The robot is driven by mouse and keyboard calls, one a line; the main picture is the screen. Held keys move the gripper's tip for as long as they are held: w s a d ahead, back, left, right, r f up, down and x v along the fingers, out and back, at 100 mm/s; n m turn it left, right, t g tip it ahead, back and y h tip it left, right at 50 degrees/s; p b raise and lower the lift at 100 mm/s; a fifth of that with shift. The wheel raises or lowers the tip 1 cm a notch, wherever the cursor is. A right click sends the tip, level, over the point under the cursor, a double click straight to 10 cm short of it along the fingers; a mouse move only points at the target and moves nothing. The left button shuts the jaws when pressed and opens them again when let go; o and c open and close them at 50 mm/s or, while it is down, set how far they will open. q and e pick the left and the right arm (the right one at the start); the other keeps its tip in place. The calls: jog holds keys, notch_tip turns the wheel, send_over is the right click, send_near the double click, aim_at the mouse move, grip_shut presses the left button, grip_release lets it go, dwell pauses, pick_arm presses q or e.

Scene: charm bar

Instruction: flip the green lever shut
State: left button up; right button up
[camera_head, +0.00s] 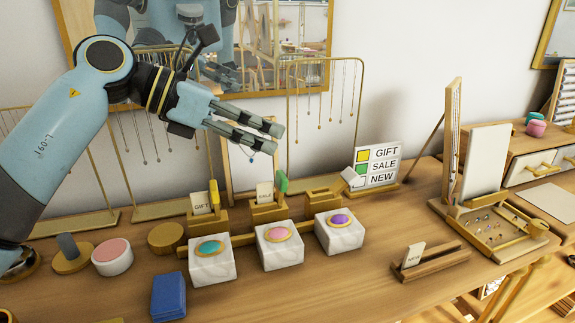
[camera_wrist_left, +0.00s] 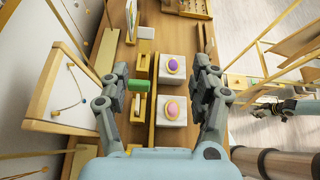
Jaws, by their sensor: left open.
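The green lever (camera_head: 281,182) stands up at the right side of the wooden block with the SALE card (camera_head: 265,192), in the middle of the row. In the left wrist view the green lever (camera_wrist_left: 137,86) is close to the left-hand finger, with its end pointing at the camera. My left gripper (camera_head: 274,138) is open and empty, above and behind the lever in the head view. Its two fingers are spread wide in the wrist view (camera_wrist_left: 162,82). What looks like my right gripper (camera_wrist_left: 270,109) is small at the right edge of that view; its jaws are unclear.
A yellow lever (camera_head: 214,194) stands on the GIFT block. White blocks with a teal gem (camera_head: 210,247), a pink gem (camera_head: 278,234) and a purple gem (camera_head: 340,219) stand in front. A necklace stand (camera_head: 289,95) and a GIFT/SALE/NEW sign (camera_head: 377,166) are behind.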

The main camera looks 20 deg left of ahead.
aim_at(280, 175)
pick_arm(q)
jog(key=a+f+g+y, duration=0.2)
jog(key=a+f+y, duration=0.1)
jog(key=a+f, duration=0.1)
jog(key=shift+m, duration=0.4)
jog(key=x, duration=0.3)
jog(key=p+x, duration=0.1)
jog(key=x, duration=0.2)
jog(key=w+p+x, duration=0.1)
jog(key=x, duration=0.2)
jog(key=shift+d+r, duration=0.2)
jog(key=shift+w+d+f, duration=0.2)
jog(key=shift+f, duration=0.15)
pick_arm(e)
jog(key=shift+w+a+r, duration=0.1)
jog(key=shift+w+r, duration=0.05)
jog(key=shift+r, duration=0.4)
jog(key=shift+w+a+r, duration=0.1)
jog(key=shift+r, duration=0.4)
pick_arm(q)
jog(key=shift+c, duration=0.4)
